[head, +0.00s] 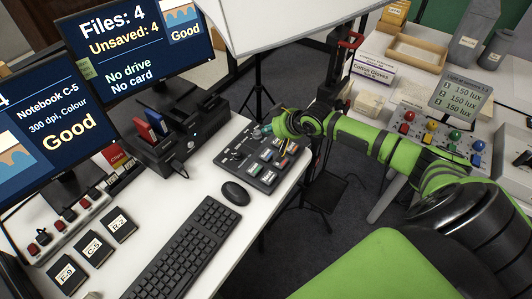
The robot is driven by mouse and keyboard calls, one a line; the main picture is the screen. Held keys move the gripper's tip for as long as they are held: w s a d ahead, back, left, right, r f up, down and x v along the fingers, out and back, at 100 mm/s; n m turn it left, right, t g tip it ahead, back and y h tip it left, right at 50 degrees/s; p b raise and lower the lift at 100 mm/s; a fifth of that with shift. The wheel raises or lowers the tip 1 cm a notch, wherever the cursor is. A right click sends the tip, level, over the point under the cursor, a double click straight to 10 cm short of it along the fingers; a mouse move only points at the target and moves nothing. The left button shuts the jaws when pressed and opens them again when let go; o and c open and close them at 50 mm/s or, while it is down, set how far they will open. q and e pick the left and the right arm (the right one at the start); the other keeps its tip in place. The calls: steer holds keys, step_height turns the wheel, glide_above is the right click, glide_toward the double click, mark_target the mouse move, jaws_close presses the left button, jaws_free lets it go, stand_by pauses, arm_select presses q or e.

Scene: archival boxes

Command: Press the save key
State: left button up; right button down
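A dark key panel (229,160) with several small coloured and labelled keys lies at the right end of the white desk, beyond the mouse. The key labels are too small to read, so I cannot tell which key is the save key. My green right arm reaches in from the right, and my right gripper (266,130) is over the far edge of the panel. It hides part of the panel there. Its fingers are small and partly hidden, so I cannot tell whether they are open or touch a key. My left gripper is out of view.
A monitor (125,50) reads "Files: 4", "Unsaved: 4", "No drive", "No card". Another monitor (40,130) reads "Notebook C-5", "Good". A black mouse (235,193) and keyboard (185,250) lie nearer. A dock (165,140) stands left of the panel. A light control panel (430,137) stands right.

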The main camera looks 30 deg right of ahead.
steer(key=b, duration=0.8)
glide_above(268, 155)
step_height(268, 155, down, 7)
steer(key=shift+f, duration=0.95)
steer(key=shift+f, duration=0.4)
steer(key=shift+s+f+b, duration=0.15)
steer(key=shift+f+b, duration=0.25)
steer(key=shift+f, duration=0.15)
stand_by(1.0)
steer(key=shift+r+p, duration=0.9)
steer(key=shift+p, duration=0.15)
